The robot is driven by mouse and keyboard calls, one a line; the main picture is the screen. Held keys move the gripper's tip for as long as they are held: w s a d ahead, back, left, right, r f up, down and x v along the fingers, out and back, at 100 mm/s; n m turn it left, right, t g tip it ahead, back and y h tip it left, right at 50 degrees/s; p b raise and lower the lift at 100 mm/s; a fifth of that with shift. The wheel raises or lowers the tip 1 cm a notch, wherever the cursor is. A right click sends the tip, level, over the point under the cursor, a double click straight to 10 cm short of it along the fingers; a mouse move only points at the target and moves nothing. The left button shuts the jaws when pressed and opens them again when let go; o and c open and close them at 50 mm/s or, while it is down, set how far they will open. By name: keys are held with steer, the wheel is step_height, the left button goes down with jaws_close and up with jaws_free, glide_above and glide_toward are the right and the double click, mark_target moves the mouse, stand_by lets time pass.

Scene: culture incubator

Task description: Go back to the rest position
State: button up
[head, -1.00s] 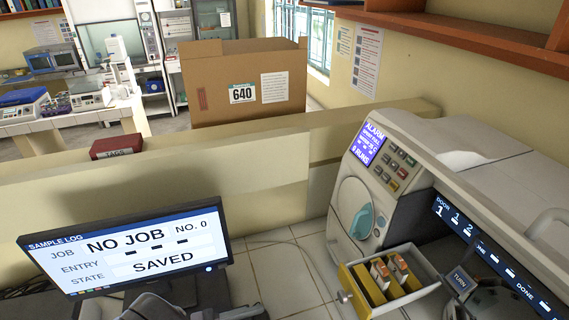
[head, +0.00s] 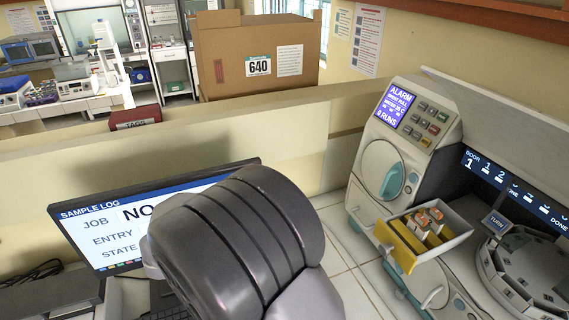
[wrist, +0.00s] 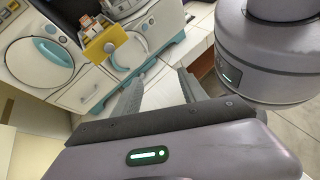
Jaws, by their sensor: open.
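My gripper (wrist: 160,92) shows in the wrist view with its two dark fingers spread apart and nothing between them. Beyond the fingers are the white bench top and the front of the incubator machine (wrist: 40,50). In the head view a large dark rounded link of my arm stands in front of the monitor (head: 85,225); the gripper itself is not visible there. The monitor reads SAMPLE LOG, with the rest of its text partly hidden by my arm.
The machine (head: 385,150) at right shows ALARM on its small screen. Its yellow-fronted drawer (head: 398,246) is pulled out and holds several orange-and-white items. A round carousel (head: 520,265) sits right of it. A low partition (head: 230,150) runs behind, with a red TAGS box (head: 135,117).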

steer(key=s+d+f+m+t+y+b, duration=0.1)
steer(key=s+d+m+t+y+b, duration=0.2)
steer(key=m+y+b, duration=0.4)
steer(key=s+d+f+m+t+y+b, duration=0.2)
steer(key=d+m+y+b, duration=0.4)
steer(key=m, duration=0.6)
steer(key=shift+s+d+f+m+t+y+b, duration=0.25)
steer(key=shift+s+t+y+b, duration=0.4)
steer(key=shift+s, duration=0.6)
